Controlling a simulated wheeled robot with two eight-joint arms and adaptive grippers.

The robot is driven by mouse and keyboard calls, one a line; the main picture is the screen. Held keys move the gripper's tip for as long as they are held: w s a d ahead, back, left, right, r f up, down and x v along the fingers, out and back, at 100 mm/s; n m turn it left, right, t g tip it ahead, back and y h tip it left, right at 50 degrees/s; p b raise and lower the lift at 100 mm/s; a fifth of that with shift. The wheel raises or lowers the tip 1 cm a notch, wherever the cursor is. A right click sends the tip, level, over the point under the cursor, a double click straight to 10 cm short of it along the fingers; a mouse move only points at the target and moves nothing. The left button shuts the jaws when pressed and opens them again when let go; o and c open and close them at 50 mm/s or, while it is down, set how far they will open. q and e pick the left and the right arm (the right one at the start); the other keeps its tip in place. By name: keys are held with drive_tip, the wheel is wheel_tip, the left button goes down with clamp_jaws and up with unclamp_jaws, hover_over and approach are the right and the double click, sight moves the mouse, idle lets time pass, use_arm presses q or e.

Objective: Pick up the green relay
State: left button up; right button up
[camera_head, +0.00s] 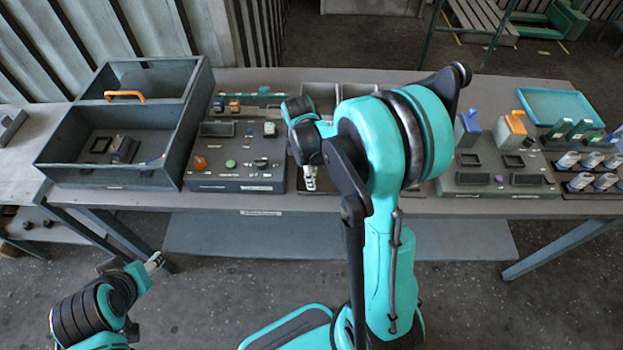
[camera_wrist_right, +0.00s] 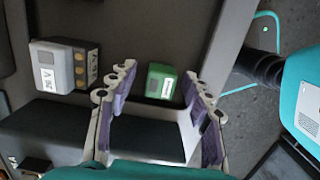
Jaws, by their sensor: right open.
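The green relay (camera_wrist_right: 161,81), a small block with a white label, shows in the right wrist view near the far ends of my right gripper's fingers (camera_wrist_right: 158,88). These purple-padded fingers stand open on either side of it, and I see no grip on it. In the head view my right gripper (camera_head: 309,180) points down at the middle of the table. My right arm covers much of that area, and I cannot make out the relay there. My left gripper (camera_head: 155,262) is low at the left, away from the table; its jaw state is unclear.
A white labelled block (camera_wrist_right: 55,66) stands left of the fingers in the wrist view. In the head view, a grey open bin (camera_head: 60,158) and a panel with small parts (camera_head: 235,185) lie left, a fixture (camera_head: 470,190) and a teal tray (camera_head: 565,104) right.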

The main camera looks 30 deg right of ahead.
drive_tip(key=c, duration=1)
